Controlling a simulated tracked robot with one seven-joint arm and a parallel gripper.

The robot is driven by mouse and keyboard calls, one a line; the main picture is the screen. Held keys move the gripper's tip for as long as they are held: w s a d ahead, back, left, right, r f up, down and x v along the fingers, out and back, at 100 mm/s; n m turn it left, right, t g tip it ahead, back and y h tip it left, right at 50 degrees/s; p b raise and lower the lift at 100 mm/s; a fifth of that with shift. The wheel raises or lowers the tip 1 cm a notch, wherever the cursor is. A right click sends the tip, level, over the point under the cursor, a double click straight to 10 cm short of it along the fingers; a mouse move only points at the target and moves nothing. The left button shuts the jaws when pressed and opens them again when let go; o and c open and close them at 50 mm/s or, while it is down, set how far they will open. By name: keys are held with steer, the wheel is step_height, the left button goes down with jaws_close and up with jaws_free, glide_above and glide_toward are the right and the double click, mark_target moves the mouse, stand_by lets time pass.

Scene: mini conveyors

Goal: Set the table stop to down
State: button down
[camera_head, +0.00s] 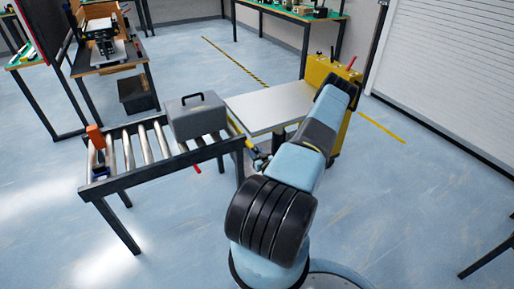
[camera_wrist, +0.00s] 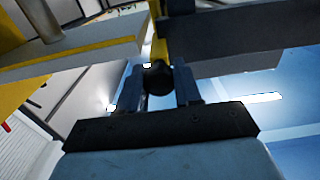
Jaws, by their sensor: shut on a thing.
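The table stop shows as a yellow lever (camera_wrist: 160,47) with a round black knob, in the gap between the lift table and the conveyor. My gripper (camera_wrist: 158,74) has its two fingers on either side of the knob and is shut on it. The lift table (camera_head: 270,106) has a flat grey top; its yellow-edged underside also shows in the wrist view (camera_wrist: 85,50). In the head view my gripper (camera_head: 259,160) is low beside the conveyor's right end, small and partly hidden by my arm. The stop's exact position is hard to tell.
The roller conveyor (camera_head: 165,160) stands to the left, with a grey case (camera_head: 196,116) on its right end and an orange block (camera_head: 96,136) at its left end. A red handle (camera_head: 197,169) sticks out below its front rail. A yellow cabinet (camera_head: 342,125) stands behind my arm.

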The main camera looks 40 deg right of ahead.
steer(key=shift+d+f, duration=0.1)
steer(key=c, duration=0.8)
jaws_free()
steer(key=v, duration=1.4)
steer(key=shift+f, duration=0.1)
steer(key=shift+w, duration=0.1)
